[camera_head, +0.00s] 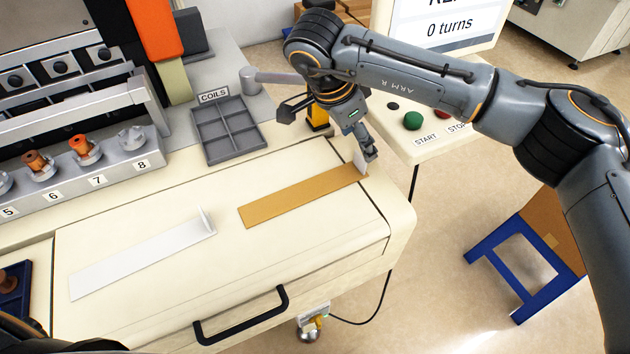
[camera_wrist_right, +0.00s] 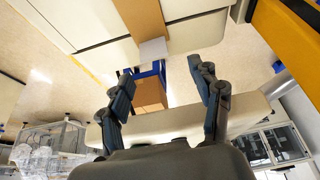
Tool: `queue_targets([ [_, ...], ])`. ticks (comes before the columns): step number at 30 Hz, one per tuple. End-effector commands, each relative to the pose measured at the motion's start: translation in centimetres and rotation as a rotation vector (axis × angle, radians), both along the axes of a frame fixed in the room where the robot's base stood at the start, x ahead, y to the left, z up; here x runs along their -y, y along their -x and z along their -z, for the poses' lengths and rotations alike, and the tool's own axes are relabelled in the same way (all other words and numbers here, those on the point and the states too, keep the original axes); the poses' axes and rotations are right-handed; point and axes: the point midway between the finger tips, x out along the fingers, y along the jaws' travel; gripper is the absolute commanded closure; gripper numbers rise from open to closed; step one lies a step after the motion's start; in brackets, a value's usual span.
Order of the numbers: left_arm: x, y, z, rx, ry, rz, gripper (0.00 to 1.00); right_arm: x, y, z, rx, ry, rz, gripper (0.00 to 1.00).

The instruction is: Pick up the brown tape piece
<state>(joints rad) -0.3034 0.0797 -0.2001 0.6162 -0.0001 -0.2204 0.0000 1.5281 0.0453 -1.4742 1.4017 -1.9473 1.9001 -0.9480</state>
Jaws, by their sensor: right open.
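The brown tape piece (camera_head: 295,199) lies flat on the cream worktop, with a pale upright tab (camera_head: 360,160) at its right end. In the right wrist view the tape strip (camera_wrist_right: 145,18) and its pale tab (camera_wrist_right: 153,49) show beyond the fingers, roughly between them. My right gripper (camera_head: 328,132) is open and empty by the tab end of the tape, with one finger close to the tab. Whether it touches the tab I cannot tell. Its spread fingers (camera_wrist_right: 161,72) also show in the wrist view. My left gripper is not in view.
A white tape piece (camera_head: 140,258) lies to the left on the worktop. A grey COILS tray (camera_head: 228,136) stands behind. A feeder with numbered coil posts (camera_head: 85,150) is at left. A START/STOP console (camera_head: 440,145) stands at right. A black drawer handle (camera_head: 240,318) is at the front.

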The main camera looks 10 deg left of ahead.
Motion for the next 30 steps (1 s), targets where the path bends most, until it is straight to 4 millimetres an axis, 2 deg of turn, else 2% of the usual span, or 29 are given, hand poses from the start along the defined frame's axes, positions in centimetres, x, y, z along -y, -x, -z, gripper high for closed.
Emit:
queue_targets([
  [5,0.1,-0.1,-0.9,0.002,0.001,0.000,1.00,0.3,0.1,1.2,-0.004,-0.001,0.000,0.36],
  [9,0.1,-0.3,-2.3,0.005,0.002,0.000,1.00,0.8,0.3,3.2,-0.006,0.000,0.001,0.36],
  [13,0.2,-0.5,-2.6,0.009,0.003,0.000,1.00,1.2,-0.2,4.8,-0.002,-0.001,0.001,0.36],
  [22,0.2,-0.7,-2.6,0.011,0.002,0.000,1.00,1.4,-0.4,5.5,-0.001,-0.002,0.000,0.36],
  [28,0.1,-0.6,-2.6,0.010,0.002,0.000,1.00,1.4,-0.4,5.5,-0.001,-0.002,0.000,0.77],
  [30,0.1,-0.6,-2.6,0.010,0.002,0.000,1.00,1.4,-0.4,5.5,-0.001,-0.002,0.000,0.80],
])
